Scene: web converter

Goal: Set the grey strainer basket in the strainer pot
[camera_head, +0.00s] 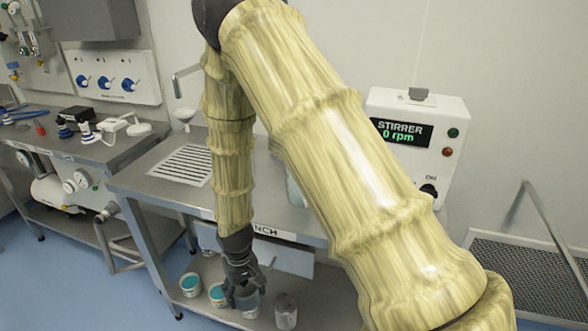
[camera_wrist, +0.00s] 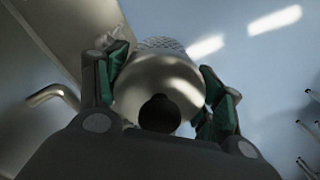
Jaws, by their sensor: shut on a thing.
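My gripper (camera_head: 243,289) reaches down in front of the bench to the level of the low shelf. In the wrist view my gripper (camera_wrist: 163,108) has its green-padded fingers shut on the grey strainer basket (camera_wrist: 150,78), one finger on each side. The basket shows a smooth rounded grey top, a dark knob facing the camera, and mesh at the far edge. In the head view the basket (camera_head: 249,304) is a small greyish shape under the fingers, partly hidden by them. I cannot make out the strainer pot for certain; my arm covers much of the bench.
Teal-topped tubs (camera_head: 190,285) and a clear jar (camera_head: 286,311) stand close by on the low shelf. The bench (camera_head: 150,187) overhangs it, with a slotted drain plate (camera_head: 180,165) on top. A stirrer box (camera_head: 418,140) stands at the back right. Blue floor lies open at left.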

